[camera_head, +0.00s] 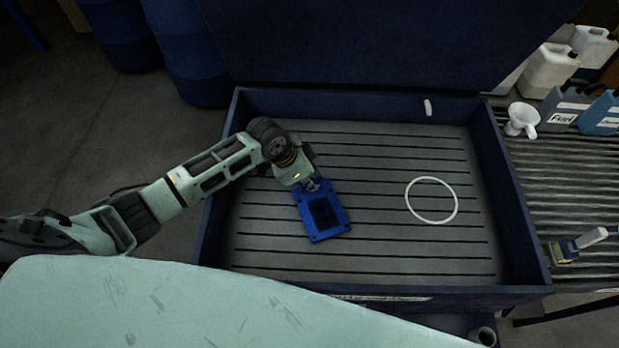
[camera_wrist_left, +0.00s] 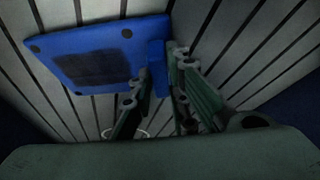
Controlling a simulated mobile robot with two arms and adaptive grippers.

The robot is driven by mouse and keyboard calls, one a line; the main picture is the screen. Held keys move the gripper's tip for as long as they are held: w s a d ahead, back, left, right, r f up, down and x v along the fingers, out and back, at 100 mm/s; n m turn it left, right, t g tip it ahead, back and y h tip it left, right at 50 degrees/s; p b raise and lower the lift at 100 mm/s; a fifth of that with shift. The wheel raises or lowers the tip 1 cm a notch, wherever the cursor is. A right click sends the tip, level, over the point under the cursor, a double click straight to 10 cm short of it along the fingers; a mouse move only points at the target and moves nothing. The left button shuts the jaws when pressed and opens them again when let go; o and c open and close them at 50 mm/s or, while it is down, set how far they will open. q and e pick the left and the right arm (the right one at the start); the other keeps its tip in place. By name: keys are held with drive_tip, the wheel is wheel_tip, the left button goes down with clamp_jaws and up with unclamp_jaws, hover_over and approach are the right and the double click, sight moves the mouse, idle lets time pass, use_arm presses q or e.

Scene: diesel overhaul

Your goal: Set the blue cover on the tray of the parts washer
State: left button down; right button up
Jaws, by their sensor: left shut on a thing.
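The blue cover (camera_head: 322,212) is a flat plate with a dark rectangular middle and holes at its corners. My left gripper (camera_head: 311,185) is shut on the cover at its upper edge in the head view. In the left wrist view, the cover (camera_wrist_left: 90,55) has a blue tab between the fingers of my left gripper (camera_wrist_left: 160,85). The slatted grey tray (camera_head: 370,255) of the parts washer lies below the cover. I cannot tell whether the cover touches the tray. My right gripper is not in view.
A white ring (camera_head: 409,203) lies on the right of the tray. Blue walls (camera_head: 515,200) surround the tray, and a raised lid (camera_head: 380,45) stands behind. A white funnel (camera_head: 522,118), containers (camera_head: 551,68) and a brush (camera_head: 566,250) stand or lie right of the washer.

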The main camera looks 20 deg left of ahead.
use_arm(q)
drive_tip(key=c, duration=1.7)
unclamp_jaws()
drive_tip(key=shift+f, duration=0.1)
drive_tip(key=b+v, duration=0.1)
drive_tip(key=v, duration=1.1)
drive_tip(key=shift+b, duration=0.3)
